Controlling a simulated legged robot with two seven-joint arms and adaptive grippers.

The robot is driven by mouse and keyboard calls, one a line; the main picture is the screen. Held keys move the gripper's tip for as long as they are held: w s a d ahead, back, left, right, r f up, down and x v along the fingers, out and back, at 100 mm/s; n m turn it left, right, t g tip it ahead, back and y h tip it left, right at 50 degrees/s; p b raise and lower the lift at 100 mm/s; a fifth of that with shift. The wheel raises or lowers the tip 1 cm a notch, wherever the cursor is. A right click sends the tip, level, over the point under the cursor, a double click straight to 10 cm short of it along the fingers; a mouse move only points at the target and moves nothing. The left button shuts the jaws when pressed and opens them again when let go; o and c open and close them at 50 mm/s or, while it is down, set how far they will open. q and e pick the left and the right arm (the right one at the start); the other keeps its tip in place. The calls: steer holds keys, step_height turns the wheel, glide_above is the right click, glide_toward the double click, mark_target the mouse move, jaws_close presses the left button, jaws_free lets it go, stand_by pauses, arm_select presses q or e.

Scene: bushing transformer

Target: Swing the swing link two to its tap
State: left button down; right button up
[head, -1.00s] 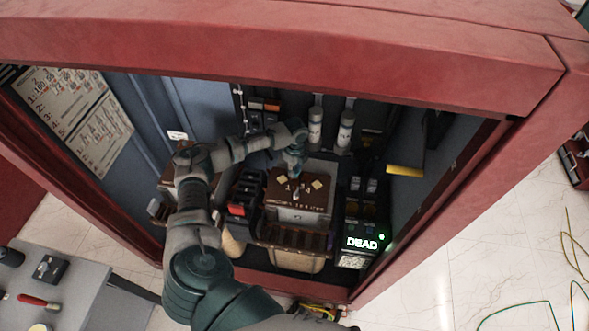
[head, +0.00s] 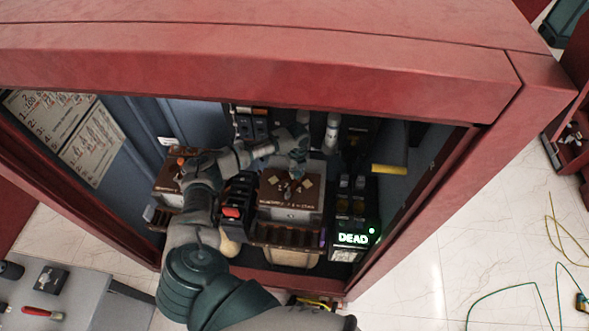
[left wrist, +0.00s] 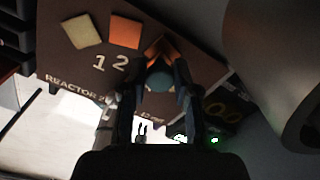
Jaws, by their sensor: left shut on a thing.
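The brown reactor board (head: 285,207), with numbered pale pads, sits in the cabinet's middle. My left gripper (head: 302,165) comes down over its upper right part. In the left wrist view the board (left wrist: 65,62) reads "REACTOR 2", with a pale pad (left wrist: 82,32) above the 1 and an orange-lit pad (left wrist: 126,33) above the 2. My left gripper (left wrist: 158,92) is shut on a round teal knob (left wrist: 160,79). An orange-copper piece (left wrist: 160,49) shows just beyond the knob; whether it is link or pad I cannot tell. The fingers hide the link's contact. My right gripper is out of view.
The red cabinet frame (head: 300,75) surrounds the opening. A second brown board (head: 168,178) stands left. A black unit with a red part (head: 232,212) is beside the middle board. A meter reading DEAD (head: 352,239) stands right. White cylinders (head: 332,130) stand behind.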

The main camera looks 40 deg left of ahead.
arm_select(q)
steer(key=shift+r, duration=0.1)
stand_by(0.3)
steer(key=c, duration=1.2)
jaws_free()
steer(key=o, duration=0.3)
steer(key=shift+s, duration=0.1)
steer(key=shift+o, duration=0.2)
steer(key=shift+s+d+r, duration=0.1)
steer(key=shift+d, duration=0.05)
step_height(320, 180, up, 12)
